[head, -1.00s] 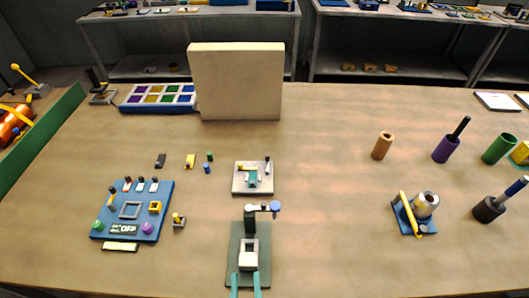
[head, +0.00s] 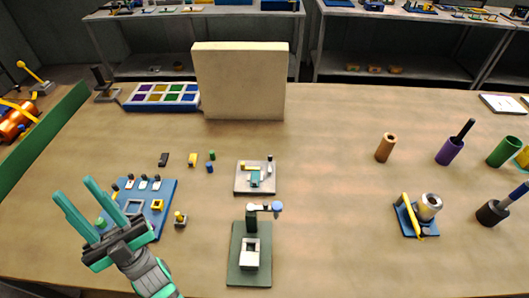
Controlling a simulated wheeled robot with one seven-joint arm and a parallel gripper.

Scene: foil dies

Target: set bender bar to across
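No part is labelled as the bender bar. A small pale plate (head: 241,188) near the table's middle bears a teal block (head: 255,179), a pale bar with a yellow end (head: 249,167) lying roughly left to right, and a dark-topped post; it may be the bender, but I cannot tell for sure. My gripper (head: 74,188) is at the left, above the blue panel (head: 165,190), hiding its left and front parts. Its two teal fingers are apart with nothing between them. It is well left of the pale plate.
A green-based press (head: 250,277) with a blue-knobbed arm stands in front of the pale plate. A tall beige block (head: 240,85) stands behind. A blue fixture with a yellow lever (head: 411,213) and several cylinders stand right.

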